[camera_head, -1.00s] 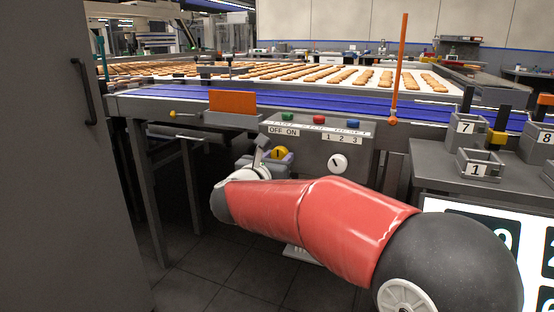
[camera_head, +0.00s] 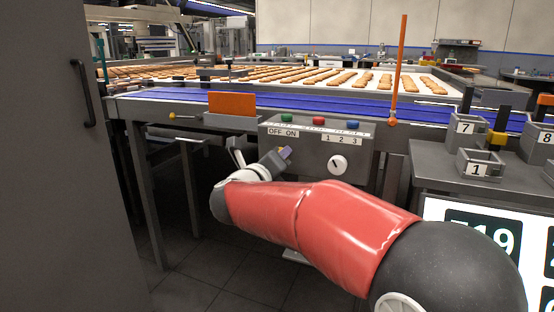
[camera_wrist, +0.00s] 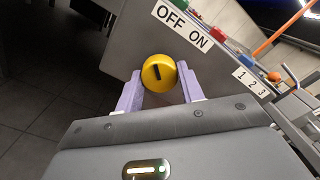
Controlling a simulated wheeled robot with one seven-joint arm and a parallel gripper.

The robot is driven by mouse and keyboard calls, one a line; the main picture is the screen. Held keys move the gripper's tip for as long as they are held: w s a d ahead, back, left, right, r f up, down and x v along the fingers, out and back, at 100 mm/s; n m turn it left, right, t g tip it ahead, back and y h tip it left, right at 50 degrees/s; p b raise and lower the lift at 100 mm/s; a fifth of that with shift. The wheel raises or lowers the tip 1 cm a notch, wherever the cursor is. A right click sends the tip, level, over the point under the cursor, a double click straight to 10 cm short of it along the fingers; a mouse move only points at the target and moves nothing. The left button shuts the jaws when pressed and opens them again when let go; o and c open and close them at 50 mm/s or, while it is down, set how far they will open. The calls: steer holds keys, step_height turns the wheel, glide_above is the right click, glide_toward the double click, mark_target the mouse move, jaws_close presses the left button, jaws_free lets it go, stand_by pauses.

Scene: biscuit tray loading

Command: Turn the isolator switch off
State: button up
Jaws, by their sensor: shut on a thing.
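The isolator switch is a round yellow knob (camera_wrist: 159,72) with a short black mark. It sits on the grey control box (camera_head: 311,152) below the OFF ON label (camera_head: 283,132), which also shows in the wrist view (camera_wrist: 182,26). In the wrist view the mark stands nearly upright in the picture, leaning slightly to the OFF side. My gripper (camera_wrist: 160,88) is shut on the knob, one lavender finger on each side. In the head view my gripper (camera_head: 285,153) reaches the box from the left and hides most of the knob.
A white dial (camera_head: 338,164) marked 1 2 3 is right of the knob. A blue conveyor (camera_head: 330,103) runs behind, and a grey cabinet (camera_head: 50,200) stands left.

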steer(key=shift+r+n+p, duration=0.1)
steer(key=shift+n+p, duration=1.7)
steer(key=shift+n, duration=2.5)
steer(key=o, duration=1)
steer(key=v, duration=0.8)
steer(key=shift+b, duration=0.35)
